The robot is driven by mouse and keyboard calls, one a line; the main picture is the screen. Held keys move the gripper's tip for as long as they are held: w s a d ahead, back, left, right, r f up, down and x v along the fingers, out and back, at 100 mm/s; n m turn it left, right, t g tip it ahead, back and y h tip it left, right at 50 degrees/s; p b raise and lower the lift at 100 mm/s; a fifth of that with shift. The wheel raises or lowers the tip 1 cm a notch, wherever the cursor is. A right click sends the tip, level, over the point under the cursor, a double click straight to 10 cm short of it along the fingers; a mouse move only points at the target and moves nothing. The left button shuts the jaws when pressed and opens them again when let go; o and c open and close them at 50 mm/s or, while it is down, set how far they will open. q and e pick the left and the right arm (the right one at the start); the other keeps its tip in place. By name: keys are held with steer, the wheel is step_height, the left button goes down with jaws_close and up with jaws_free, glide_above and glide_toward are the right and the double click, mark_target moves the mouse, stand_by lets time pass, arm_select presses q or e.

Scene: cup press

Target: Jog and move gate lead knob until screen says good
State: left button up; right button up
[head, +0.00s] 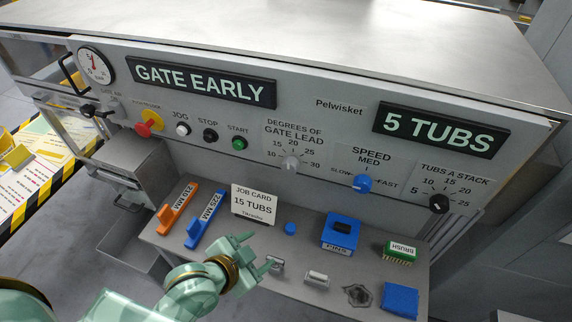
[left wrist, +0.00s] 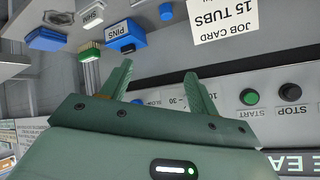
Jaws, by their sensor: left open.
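The left screen (head: 202,82) on the panel reads GATE EARLY. The white JOG button (head: 183,129) is below it, beside the black STOP and green START buttons. The grey gate lead knob (head: 290,163) sits within a dial marked 10 to 30; its exact setting is too small to tell. My left gripper (head: 259,252) is open and empty, over the front shelf, below and apart from the panel. In the left wrist view, its spread fingers (left wrist: 160,75) have the panel behind them; the knob is not clearly visible there. My right gripper is not in view.
The right screen (head: 440,130) reads 5 TUBS. The shelf holds a job card (head: 254,205) reading 15 TUBS, orange (head: 177,211) and blue (head: 205,219) gauges, a PINS box (head: 341,233), a green brush (head: 400,251) and a blue cloth (head: 400,301). Space before the panel is clear.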

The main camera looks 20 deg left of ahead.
arm_select(q)
steer(key=w+d+r+n+t+h, duration=0.3)
steer(key=d+r+t, duration=0.2)
steer(key=n+t+y, duration=0.3)
steer(key=n+y, duration=0.2)
steer(key=n, duration=0.3)
glide_toward(289, 170)
steer(key=w, duration=0.9)
steer(key=shift+w+d+f+b, duration=0.2)
steer(key=shift+b, duration=0.1)
steer(key=shift+c, duration=0.2)
steer(key=c, duration=0.9)
